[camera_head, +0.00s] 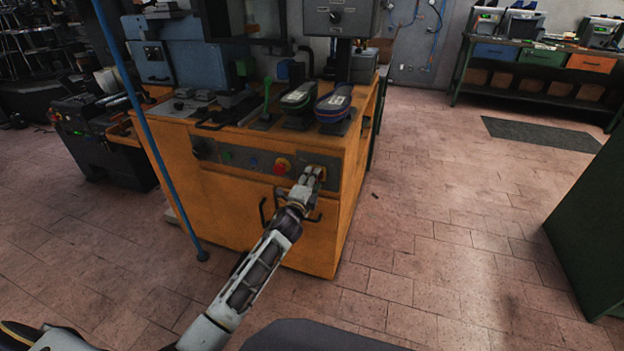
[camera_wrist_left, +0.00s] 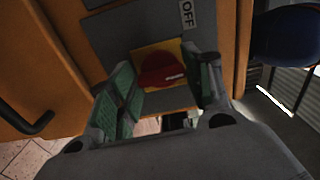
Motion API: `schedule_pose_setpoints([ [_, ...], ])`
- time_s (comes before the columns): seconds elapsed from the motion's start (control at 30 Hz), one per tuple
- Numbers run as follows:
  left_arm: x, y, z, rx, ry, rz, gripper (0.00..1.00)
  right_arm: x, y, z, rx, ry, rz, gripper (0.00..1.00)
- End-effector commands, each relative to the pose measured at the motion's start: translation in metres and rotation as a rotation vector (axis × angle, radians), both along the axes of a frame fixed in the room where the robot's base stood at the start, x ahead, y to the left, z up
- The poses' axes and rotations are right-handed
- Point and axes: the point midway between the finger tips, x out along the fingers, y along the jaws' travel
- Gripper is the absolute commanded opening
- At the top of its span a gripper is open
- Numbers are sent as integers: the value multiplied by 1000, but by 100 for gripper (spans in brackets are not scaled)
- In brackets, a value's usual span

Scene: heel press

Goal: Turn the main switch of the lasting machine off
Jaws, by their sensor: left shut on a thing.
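The lasting machine is an orange cabinet (camera_head: 230,210) with a grey control panel (camera_head: 232,158) on its front. In the left wrist view the main switch (camera_wrist_left: 162,70) is a red knob on a yellow plate, with an OFF label (camera_wrist_left: 187,14) near it on the grey panel. My left gripper (camera_wrist_left: 160,80) has its green-padded fingers on either side of the red knob and is shut on it. In the head view my left gripper (camera_head: 316,173) is at the right end of the panel and hides most of the switch. My right gripper is not in view.
A dark door handle (camera_head: 264,212) sticks out below. Two shoe forms (camera_head: 334,104) stand on the machine top. A blue pole (camera_head: 150,140) rises at the left.

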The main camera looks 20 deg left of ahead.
Motion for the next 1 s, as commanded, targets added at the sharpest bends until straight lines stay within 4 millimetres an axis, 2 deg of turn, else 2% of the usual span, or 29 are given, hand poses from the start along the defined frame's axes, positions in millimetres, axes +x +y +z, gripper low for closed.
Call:
schedule_pose_setpoints([
  [0.27,0,0,-1,-267,13,3,26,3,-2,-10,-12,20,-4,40],
  [0.4,-1,0,-1,-399,18,3,26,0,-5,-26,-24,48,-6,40],
  [0.6,0,0,-2,-568,22,2,26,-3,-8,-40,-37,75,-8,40],
  [1.0,0,-1,-4,-753,29,3,26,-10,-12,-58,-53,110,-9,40],
])
